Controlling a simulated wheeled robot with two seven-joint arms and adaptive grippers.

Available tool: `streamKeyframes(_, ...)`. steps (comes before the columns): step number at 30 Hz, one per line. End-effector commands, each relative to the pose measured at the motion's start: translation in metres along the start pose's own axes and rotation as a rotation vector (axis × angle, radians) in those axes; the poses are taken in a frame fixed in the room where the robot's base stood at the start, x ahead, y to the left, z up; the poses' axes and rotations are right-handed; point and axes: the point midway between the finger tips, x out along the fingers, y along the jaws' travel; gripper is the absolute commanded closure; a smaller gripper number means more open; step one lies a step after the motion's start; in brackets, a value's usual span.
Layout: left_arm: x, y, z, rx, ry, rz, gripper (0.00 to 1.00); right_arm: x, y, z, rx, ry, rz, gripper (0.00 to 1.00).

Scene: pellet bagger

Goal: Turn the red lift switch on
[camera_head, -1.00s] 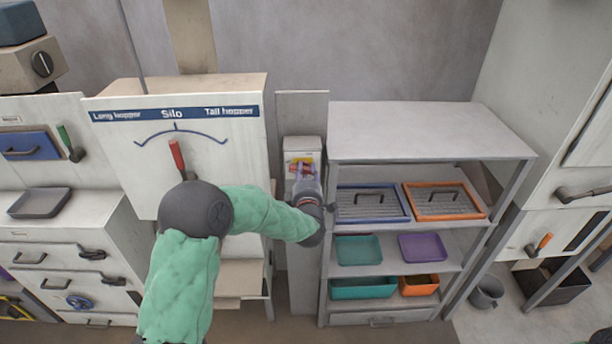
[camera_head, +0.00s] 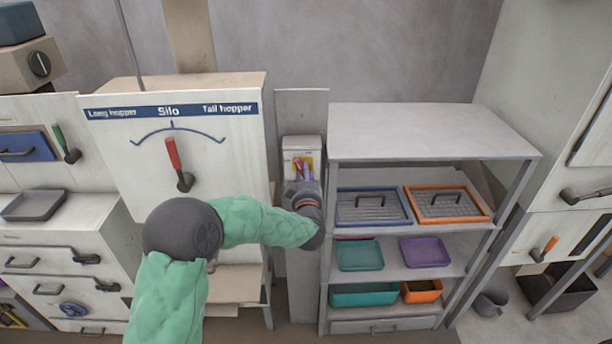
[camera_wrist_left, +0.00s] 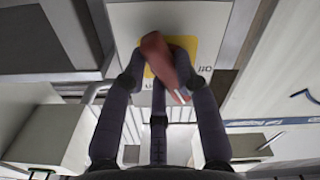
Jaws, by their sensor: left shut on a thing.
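The red lift switch is a red lever (camera_wrist_left: 158,58) on a pale box (camera_head: 302,144) with a yellow plate (camera_wrist_left: 184,45). The box is mounted on a grey post left of the shelf rack. My left gripper (camera_head: 302,178) is in front of the box, and its fingers (camera_wrist_left: 163,78) are shut on the red lever, one on each side. The lever's far end slants down to the right in the left wrist view. In the head view the gripper largely hides the lever. My right gripper is not in view.
The silo panel (camera_head: 105,150) with another red-handled lever (camera_head: 173,155) stands left of the post. The shelf rack (camera_head: 425,130) with trays stands close on the right. My left forearm passes in front of the silo stand.

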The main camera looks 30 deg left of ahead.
Motion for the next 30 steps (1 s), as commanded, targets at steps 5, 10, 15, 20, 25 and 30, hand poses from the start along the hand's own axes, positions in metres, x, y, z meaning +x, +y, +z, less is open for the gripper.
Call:
streamKeyframes(5, -0.0004, -0.0022, 0.0022, 0.158, -0.004, -0.001, 1.00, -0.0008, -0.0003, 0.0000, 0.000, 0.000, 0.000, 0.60)
streamKeyframes(10, -0.0006, -0.0034, 0.0028, 0.287, -0.005, 0.000, 1.00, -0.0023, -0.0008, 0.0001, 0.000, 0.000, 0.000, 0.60)
streamKeyframes(15, -0.0006, -0.0042, 0.0031, 0.383, -0.005, 0.000, 1.00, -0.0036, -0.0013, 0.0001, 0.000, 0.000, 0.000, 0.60)
streamKeyframes(20, -0.0005, -0.0048, 0.0032, 0.441, -0.004, 0.001, 1.00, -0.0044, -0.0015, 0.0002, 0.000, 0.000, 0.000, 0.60)
streamKeyframes(25, -0.0005, -0.0052, 0.0034, 0.472, -0.004, 0.001, 1.00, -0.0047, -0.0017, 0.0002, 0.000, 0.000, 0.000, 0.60)
streamKeyframes(30, -0.0005, -0.0053, 0.0035, 0.481, -0.004, 0.001, 1.00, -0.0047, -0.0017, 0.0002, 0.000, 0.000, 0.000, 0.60)
